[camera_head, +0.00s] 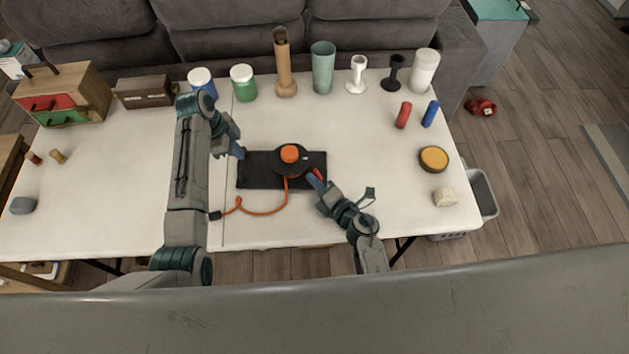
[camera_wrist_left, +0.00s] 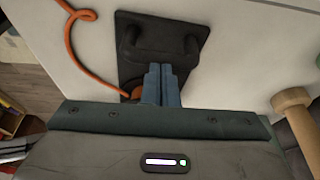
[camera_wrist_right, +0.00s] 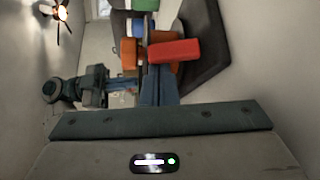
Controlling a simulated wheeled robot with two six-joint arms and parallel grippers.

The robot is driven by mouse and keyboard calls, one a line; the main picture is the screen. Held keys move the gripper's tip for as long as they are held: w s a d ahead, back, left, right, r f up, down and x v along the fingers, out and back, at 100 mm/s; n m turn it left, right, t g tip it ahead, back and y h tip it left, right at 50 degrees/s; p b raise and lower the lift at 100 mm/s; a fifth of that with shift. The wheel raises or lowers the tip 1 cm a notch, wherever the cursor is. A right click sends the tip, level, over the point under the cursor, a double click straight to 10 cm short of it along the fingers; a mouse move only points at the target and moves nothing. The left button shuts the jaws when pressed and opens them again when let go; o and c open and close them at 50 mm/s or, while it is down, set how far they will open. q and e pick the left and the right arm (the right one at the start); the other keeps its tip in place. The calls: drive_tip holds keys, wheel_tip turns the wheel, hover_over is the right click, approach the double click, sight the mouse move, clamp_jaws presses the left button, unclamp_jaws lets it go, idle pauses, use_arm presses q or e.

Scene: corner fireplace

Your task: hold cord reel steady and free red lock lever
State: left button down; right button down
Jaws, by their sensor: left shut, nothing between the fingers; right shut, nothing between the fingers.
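The cord reel (camera_head: 278,166) is a black disc with an orange hub (camera_head: 290,153), on a black base plate (camera_head: 258,181) on the white table. An orange cord (camera_head: 262,212) curls from it to a dark plug at the left. The red lock lever (camera_head: 319,174) is at the reel's right; it shows large in the right wrist view (camera_wrist_right: 174,50). My left gripper (camera_head: 240,153) is shut and empty by the plate's left end, near a black handle (camera_wrist_left: 157,45). My right gripper (camera_head: 311,176) is shut and empty, its tips close to the lever; contact is unclear.
Jars, vases and candle holders (camera_head: 322,68) line the table's back. Red and blue cylinders (camera_head: 431,113), a yellow-topped round tin (camera_head: 433,158) and a pale cylinder (camera_head: 445,197) lie at the right. A drawer box (camera_head: 62,95) stands back left.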

use_arm(q)
drive_tip(key=shift+f, duration=0.15)
use_arm(e)
drive_tip(key=shift+d+r+m+t, duration=0.1)
drive_tip(key=shift+d+m+t, duration=0.2)
drive_tip(key=shift+d+m, duration=0.2)
drive_tip(key=shift+d, duration=0.45)
drive_tip(key=shift+s+d, duration=0.1)
drive_tip(key=shift+d, duration=0.2)
drive_tip(key=v, duration=1.2)
drive_tip(key=shift+d, duration=0.15)
